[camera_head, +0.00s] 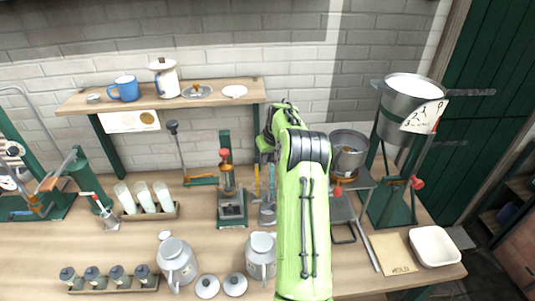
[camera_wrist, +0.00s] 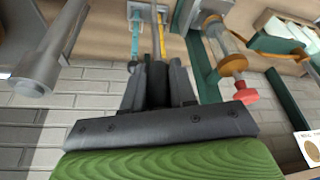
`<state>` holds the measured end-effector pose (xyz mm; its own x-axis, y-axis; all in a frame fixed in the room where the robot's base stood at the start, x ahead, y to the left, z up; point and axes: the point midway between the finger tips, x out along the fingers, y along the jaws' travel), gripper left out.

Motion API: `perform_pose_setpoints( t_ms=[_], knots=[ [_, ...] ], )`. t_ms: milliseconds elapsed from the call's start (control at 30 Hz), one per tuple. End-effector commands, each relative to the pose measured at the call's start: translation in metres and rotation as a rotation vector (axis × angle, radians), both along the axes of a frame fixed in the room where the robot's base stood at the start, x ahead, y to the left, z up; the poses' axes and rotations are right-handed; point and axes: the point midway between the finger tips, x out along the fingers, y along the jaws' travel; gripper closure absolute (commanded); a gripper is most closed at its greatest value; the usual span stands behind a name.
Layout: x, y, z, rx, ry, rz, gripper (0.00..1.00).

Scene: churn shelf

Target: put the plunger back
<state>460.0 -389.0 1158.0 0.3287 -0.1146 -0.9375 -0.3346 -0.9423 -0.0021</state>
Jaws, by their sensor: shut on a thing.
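My gripper (camera_head: 268,140) is above the middle of the bench, in front of the brick wall. The rod runs from the fingers down toward a small grey holder (camera_wrist: 146,8), between a teal tool and a yellow tool. In the head view, the holder (camera_head: 268,213) stands on the bench below the gripper. The plunger's grip is mostly hidden by the fingers, and I cannot tell whether its lower end touches the holder.
A green stand with a red knob (camera_head: 225,155) is just left of the gripper. A rod with a dark knob (camera_head: 173,127) stands further left. Right of my arm are a grey pot (camera_head: 349,150) and a large hopper (camera_head: 412,100). Two grey jugs (camera_head: 177,262) are in front.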

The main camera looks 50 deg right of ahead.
Motion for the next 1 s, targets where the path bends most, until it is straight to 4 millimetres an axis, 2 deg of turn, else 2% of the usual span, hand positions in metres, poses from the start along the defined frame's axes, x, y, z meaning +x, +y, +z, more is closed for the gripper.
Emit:
perform_pose_setpoints(
  t_ms=[33, 100, 1000],
  knots=[
    [0.000, 0.000, -0.010, 0.001, 0.000, 0.000, 1.00],
    [0.000, 0.000, -0.017, 0.001, 0.000, 0.000, 1.00],
    [0.001, 0.001, -0.094, 0.000, 0.000, 0.001, 1.00]
  ],
)
